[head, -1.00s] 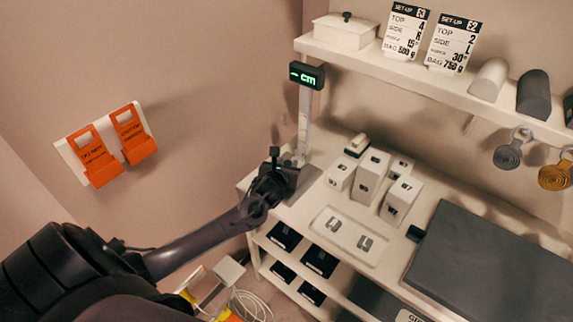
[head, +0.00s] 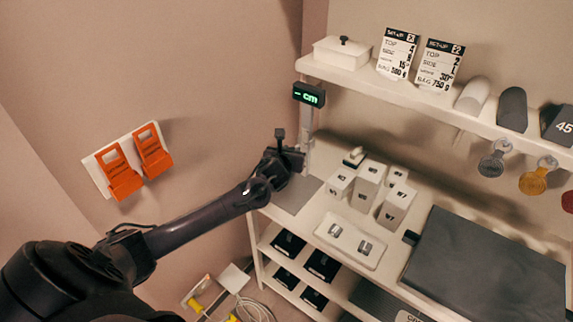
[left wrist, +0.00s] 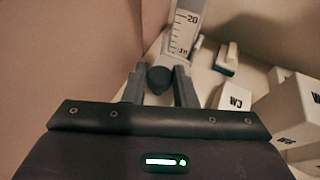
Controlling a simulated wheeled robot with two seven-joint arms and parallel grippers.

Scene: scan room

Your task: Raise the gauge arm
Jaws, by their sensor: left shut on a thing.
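The gauge is a pale upright post (head: 306,119) with a small dark display (head: 309,95) on top showing a dash and "cm" in green. It stands at the left end of the white table. In the left wrist view the post's scale (left wrist: 184,32) shows marks and the number 20. My left gripper (head: 291,158) is in front of the post, above a grey plate (head: 296,194). In the left wrist view its fingers (left wrist: 160,88) are shut on a dark round knob (left wrist: 159,76) in front of the scale. The rest of the gauge arm is hidden. My right gripper is not in view.
White numbered boxes (head: 368,184) stand right of the gauge, with a small tray (head: 350,240) before them and a dark slab (head: 485,265) further right. A shelf (head: 400,92) runs above. Orange holders (head: 123,178) hang on the left wall.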

